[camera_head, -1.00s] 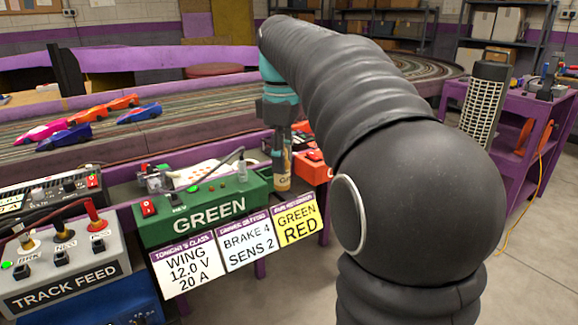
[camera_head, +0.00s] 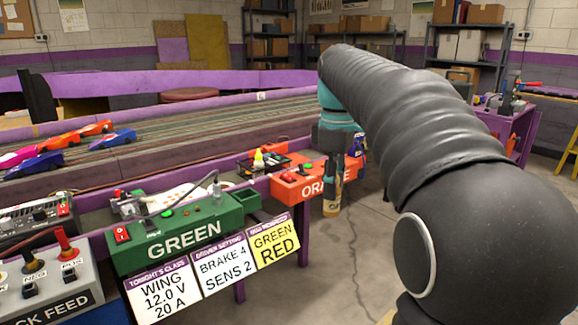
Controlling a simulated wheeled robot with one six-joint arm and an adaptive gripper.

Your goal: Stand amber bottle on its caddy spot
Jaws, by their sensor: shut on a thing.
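My gripper (camera_head: 332,180) hangs fingers down in the middle of the head view, in front of the right end of the orange ORANGE box. It is shut on the amber bottle (camera_head: 331,208), whose lower part shows below the fingers. The bottle looks upright and hangs clear of the bench, with the floor behind it. A dark tray (camera_head: 243,167), which may be the caddy, sits on the bench to the left. A small bottle with a yellow top (camera_head: 258,160) stands in or at it. The caddy spot cannot be made out.
The orange box (camera_head: 290,188) and the green GREEN box (camera_head: 180,237) line the bench front, with signs (camera_head: 212,261) hanging below. Slot cars (camera_head: 113,138) stand on the track.

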